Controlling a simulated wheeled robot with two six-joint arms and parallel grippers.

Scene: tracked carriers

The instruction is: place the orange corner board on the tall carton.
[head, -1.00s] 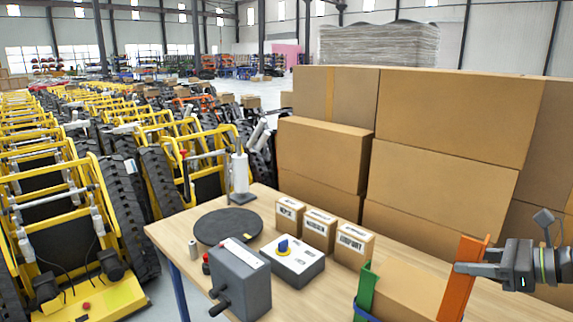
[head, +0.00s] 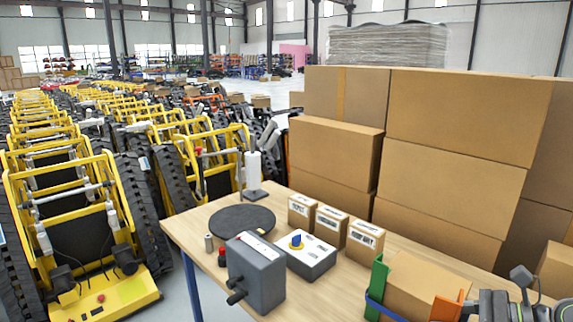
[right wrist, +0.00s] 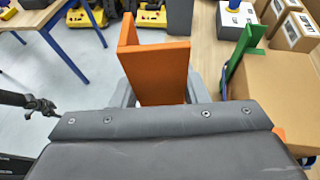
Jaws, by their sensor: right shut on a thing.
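My right gripper (right wrist: 157,92) is shut on the orange corner board (right wrist: 162,68), an L-shaped piece seen between its grey fingers. A green corner board (head: 377,287) stands at the carton's left corner. A small orange patch shows by the carton's near edge, mostly hidden by my gripper. My left gripper is out of view.
A blue strap (head: 380,307) runs at the carton's lower side. Three small labelled boxes (head: 331,227), a white control box (head: 304,259), a grey box (head: 256,275) and a dark disc (head: 242,221) stand on the wooden table (head: 190,226). Large cartons (head: 455,172) are stacked behind.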

